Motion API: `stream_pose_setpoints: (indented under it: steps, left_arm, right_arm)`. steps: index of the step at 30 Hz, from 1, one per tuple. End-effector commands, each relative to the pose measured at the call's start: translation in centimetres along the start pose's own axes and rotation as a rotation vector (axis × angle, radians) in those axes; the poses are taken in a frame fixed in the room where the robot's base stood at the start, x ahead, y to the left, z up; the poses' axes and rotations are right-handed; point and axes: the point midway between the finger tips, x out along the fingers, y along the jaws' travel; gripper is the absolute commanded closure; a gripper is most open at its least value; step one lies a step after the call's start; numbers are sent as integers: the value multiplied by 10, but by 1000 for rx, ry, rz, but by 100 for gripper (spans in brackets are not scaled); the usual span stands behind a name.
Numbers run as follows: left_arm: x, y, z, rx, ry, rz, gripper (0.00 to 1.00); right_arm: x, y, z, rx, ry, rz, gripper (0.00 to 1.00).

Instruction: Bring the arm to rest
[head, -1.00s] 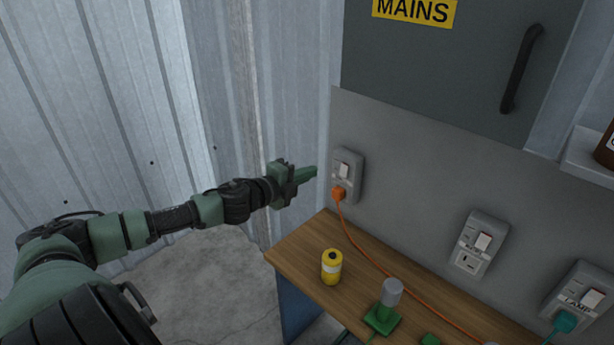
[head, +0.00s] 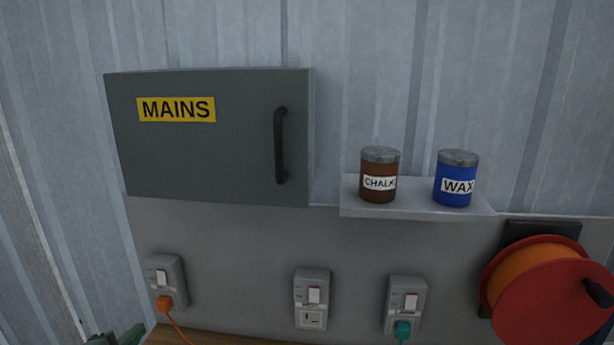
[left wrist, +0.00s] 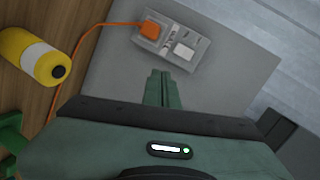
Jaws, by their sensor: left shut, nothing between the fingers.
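My left gripper (head: 128,334) shows only in part at the bottom left edge of the head view, below and left of the leftmost socket (head: 166,280). In the left wrist view its green fingers (left wrist: 161,88) are together with nothing between them. They point toward the socket (left wrist: 172,40) with the orange plug (left wrist: 151,27) and appear apart from it. The rest of the left arm is out of the head view. My right gripper is not in view.
A grey MAINS cabinet (head: 215,150) is on the wall. A shelf (head: 415,210) holds a CHALK tin (head: 379,175) and a WAX tin (head: 456,180). A red reel (head: 550,290) is at right. A yellow canister (left wrist: 33,57) lies left of the fingers in the wrist view.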

Motion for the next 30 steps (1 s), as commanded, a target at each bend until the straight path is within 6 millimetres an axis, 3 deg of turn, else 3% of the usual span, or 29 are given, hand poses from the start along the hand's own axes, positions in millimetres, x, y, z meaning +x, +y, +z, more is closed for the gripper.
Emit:
stream_pose_setpoints:
  steps: [1, 3, 6, 9, 15, 25, 30]
  left_arm:
    - [-14, 37, -14, -127, -49, 49, 100]
    - [-37, 80, -26, -284, -140, 122, 100]
    - [-78, 132, -43, -485, -274, 237, 100]
    - [-115, 170, -57, -633, -386, 342, 100]
    - [-176, 213, -82, -820, -544, 505, 100]
    - [-260, 248, -121, -1028, -731, 724, 100]
    - [-239, 281, -112, -1013, -745, 734, 100]
  right_arm:
    - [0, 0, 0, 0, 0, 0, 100]
    - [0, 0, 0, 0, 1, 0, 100]
    - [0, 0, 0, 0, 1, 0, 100]
    - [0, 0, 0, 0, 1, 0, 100]
    - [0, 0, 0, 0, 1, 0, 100]
    - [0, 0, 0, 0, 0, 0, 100]
    - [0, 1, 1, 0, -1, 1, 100]
